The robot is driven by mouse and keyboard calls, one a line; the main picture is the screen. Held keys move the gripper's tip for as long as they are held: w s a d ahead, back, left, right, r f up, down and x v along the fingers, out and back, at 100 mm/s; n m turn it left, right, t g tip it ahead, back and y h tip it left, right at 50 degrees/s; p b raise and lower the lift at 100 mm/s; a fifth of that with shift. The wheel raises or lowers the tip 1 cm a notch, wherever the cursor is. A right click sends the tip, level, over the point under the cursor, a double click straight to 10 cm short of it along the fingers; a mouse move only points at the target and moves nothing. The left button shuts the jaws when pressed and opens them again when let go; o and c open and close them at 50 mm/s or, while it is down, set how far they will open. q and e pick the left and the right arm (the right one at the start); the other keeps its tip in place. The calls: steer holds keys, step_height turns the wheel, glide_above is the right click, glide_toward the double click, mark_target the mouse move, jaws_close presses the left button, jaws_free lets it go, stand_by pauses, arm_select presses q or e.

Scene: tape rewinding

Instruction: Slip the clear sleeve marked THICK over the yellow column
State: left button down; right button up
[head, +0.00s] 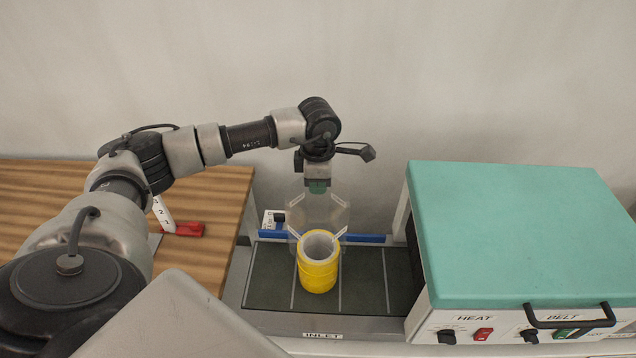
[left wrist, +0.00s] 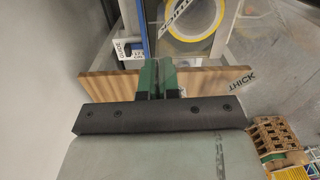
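The yellow column (head: 318,277) stands upright on the dark belt at the inlet, with a pale hollow core. It also shows near the top of the left wrist view (left wrist: 218,38). The clear sleeve (head: 303,212) is faint and hangs just above and behind the column's top in the head view. Its THICK marking shows in the left wrist view (left wrist: 242,84). My left gripper (head: 318,187) is over the column with its green fingertips closed together at the sleeve's upper part. I cannot tell whether the sleeve's lower edge surrounds the column. My right gripper is out of view.
A machine with a teal lid (head: 515,230), HEAT and BELT controls and a black handle stands close on the right. A wooden table (head: 215,215) with a red-based numbered piece (head: 186,229) is at left. A blue bar (head: 364,238) runs behind the belt (head: 270,280).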

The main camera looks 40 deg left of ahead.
arm_select(q)
step_height(320, 180, down, 7)
steer(key=b, duration=0.6)
stand_by(0.4)
steer(key=shift+f, duration=0.1)
step_height(320, 180, down, 6)
steer(key=b, duration=0.5)
stand_by(1.4)
steer(key=shift+f+b, duration=0.2)
steer(key=shift+b, duration=0.1)
